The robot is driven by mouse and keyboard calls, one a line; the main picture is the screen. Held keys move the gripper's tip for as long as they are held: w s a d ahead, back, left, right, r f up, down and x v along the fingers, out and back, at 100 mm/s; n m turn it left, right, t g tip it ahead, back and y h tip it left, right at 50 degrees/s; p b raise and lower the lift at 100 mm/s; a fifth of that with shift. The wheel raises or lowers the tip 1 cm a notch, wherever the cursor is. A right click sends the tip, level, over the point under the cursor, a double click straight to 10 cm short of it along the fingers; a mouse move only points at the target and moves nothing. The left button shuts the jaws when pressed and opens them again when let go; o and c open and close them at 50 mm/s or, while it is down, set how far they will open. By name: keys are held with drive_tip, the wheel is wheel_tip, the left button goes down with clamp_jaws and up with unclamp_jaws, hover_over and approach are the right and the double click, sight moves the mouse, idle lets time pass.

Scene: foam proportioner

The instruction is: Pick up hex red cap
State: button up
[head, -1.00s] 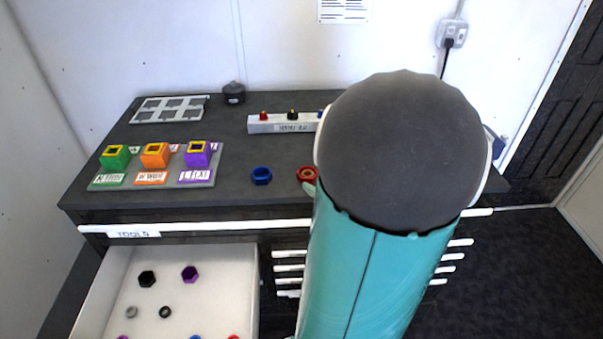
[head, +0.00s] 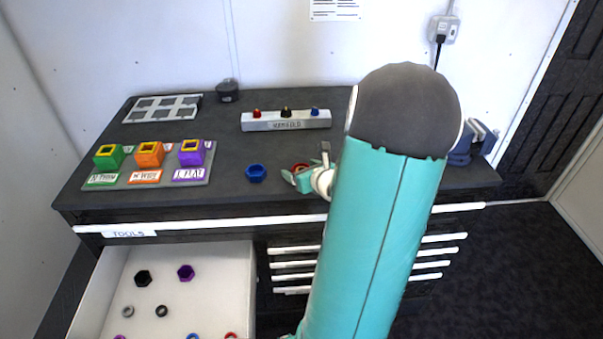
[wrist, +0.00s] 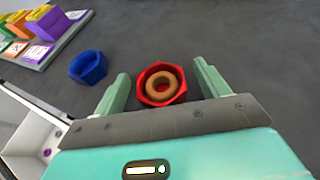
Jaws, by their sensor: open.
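The hex red cap (wrist: 150,98) lies on the dark worktop, with an orange-brown ring (wrist: 161,86) inside it. In the wrist view it sits between the two green fingers of my gripper (wrist: 160,82), which are open with space on both sides of it. In the head view my gripper (head: 308,174) is low over the front part of the worktop, and the red cap (head: 300,167) is mostly hidden behind it. I cannot tell the exact height of the fingers above the worktop.
A blue hex cap (head: 256,173) stands to the left of my gripper. The label board (head: 143,184) with green, orange and purple blocks is further left. A manifold bar (head: 287,125) lies behind. An open drawer (head: 240,272) with several small parts juts out below.

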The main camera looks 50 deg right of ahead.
drive_tip(key=c, duration=1.1)
drive_tip(key=shift+w+r, duration=0.1)
drive_tip(key=shift+r, duration=0.05)
